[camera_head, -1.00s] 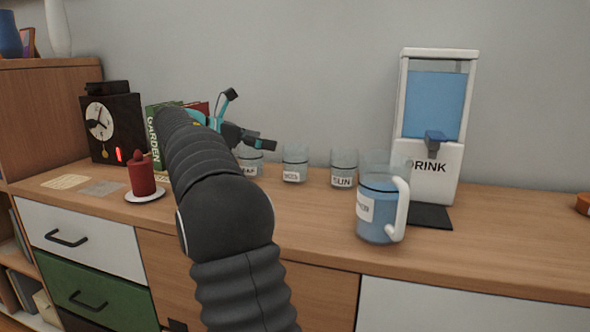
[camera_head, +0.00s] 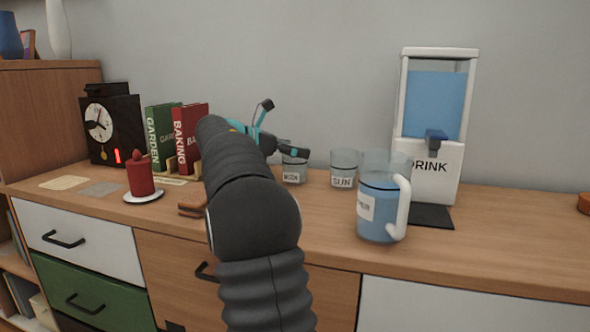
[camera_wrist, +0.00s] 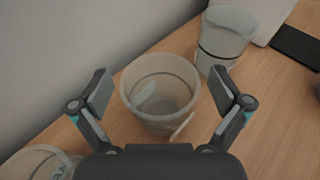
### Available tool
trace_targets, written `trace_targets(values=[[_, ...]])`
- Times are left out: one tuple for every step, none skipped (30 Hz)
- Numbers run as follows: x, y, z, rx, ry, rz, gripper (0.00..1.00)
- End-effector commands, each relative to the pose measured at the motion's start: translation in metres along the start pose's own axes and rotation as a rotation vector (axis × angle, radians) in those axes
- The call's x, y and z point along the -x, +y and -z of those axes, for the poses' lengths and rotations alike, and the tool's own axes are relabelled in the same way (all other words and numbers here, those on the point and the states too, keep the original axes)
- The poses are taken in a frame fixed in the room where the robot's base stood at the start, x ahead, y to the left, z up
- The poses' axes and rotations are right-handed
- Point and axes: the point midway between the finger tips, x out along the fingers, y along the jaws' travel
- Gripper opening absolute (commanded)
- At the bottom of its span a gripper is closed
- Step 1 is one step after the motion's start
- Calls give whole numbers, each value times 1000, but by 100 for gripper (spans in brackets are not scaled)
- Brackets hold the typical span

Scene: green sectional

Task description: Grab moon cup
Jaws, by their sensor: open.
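The moon cup (camera_head: 294,171) is a clear cup with a white label, standing on the wooden counter and partly covered by my gripper in the head view. In the wrist view the moon cup (camera_wrist: 160,94) sits between my two spread fingers, seen from above, with a gap on each side. My gripper (camera_head: 285,128) is open and empty at the cup's upper part; its fingers also show in the wrist view (camera_wrist: 160,92).
The SUN cup (camera_head: 343,168) stands just right. Another clear cup (camera_wrist: 38,162) is close at lower left in the wrist view. A blue-filled pitcher (camera_head: 380,205) and drink dispenser (camera_head: 428,160) stand further right. A red candle (camera_head: 139,175) and books (camera_head: 187,138) are left.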

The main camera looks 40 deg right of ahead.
Motion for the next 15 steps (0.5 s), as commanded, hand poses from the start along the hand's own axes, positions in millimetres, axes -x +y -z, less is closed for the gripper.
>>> trace_targets(values=[[0, 0, 0, 0, 0, 0, 100], [0, 0, 0, 0, 0, 0, 100], [0, 0, 0, 0, 0, 0, 95], [0, 0, 0, 0, 0, 0, 88], [0, 0, 0, 0, 0, 0, 80], [0, 0, 0, 0, 0, 0, 70], [1, 0, 0, 0, 0, 0, 62], [1, 0, 0, 0, 0, 0, 55], [1, 0, 0, 0, 0, 0, 45], [1, 0, 0, 0, 0, 0, 38], [1, 0, 0, 0, 0, 0, 38], [1, 0, 0, 0, 0, 0, 38], [1, 0, 0, 0, 0, 0, 38], [1, 0, 0, 0, 0, 0, 38], [1, 0, 0, 0, 0, 0, 38]])
